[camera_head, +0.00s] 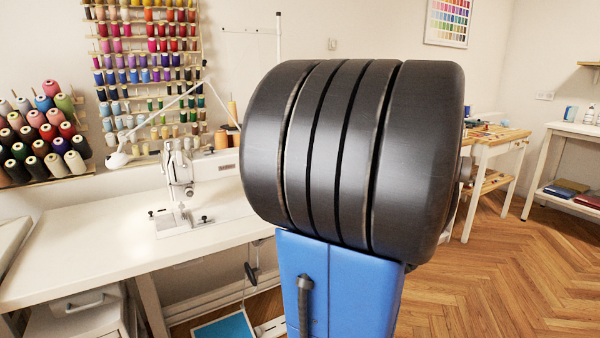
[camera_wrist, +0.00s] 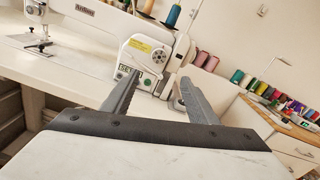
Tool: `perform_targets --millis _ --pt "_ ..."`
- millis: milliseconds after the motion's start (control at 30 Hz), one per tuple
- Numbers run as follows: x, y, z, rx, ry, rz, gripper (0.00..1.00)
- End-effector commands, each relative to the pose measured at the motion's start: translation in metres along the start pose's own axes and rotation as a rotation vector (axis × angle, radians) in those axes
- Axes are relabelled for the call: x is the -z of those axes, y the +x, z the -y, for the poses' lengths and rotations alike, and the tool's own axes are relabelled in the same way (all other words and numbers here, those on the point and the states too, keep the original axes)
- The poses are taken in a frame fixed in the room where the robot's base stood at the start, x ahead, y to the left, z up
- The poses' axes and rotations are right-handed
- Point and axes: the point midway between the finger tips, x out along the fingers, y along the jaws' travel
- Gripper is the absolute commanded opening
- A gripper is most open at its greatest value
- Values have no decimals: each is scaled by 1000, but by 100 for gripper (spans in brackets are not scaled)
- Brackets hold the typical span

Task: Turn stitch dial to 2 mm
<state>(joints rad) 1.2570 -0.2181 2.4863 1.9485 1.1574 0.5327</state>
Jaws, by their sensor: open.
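A white sewing machine stands on a white table; in the head view its needle head (camera_head: 180,172) shows, and my own arm hides its right end. In the wrist view the machine's right-end pillar (camera_wrist: 140,62) shows tilted, with a yellow label. A small round grey part on it, apparently the stitch dial (camera_wrist: 158,57), is too small for its setting to be read. My gripper (camera_wrist: 158,80) is open and empty, its fingers spread and pointing toward the pillar. The dial appears beyond the fingertips, between them, with no contact visible.
The white sewing table (camera_head: 110,240) has bare space left of the machine. Thread racks (camera_head: 150,75) hang behind it, with several cones (camera_head: 40,135) at left. In the wrist view, a table with spools (camera_wrist: 280,100) lies at right. The wooden floor (camera_head: 520,270) is open at right.

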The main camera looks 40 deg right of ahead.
Motion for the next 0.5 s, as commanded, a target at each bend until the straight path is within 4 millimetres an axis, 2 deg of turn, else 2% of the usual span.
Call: perform_targets --millis 500 --pt "0 65 -2 -6 0 0 53"
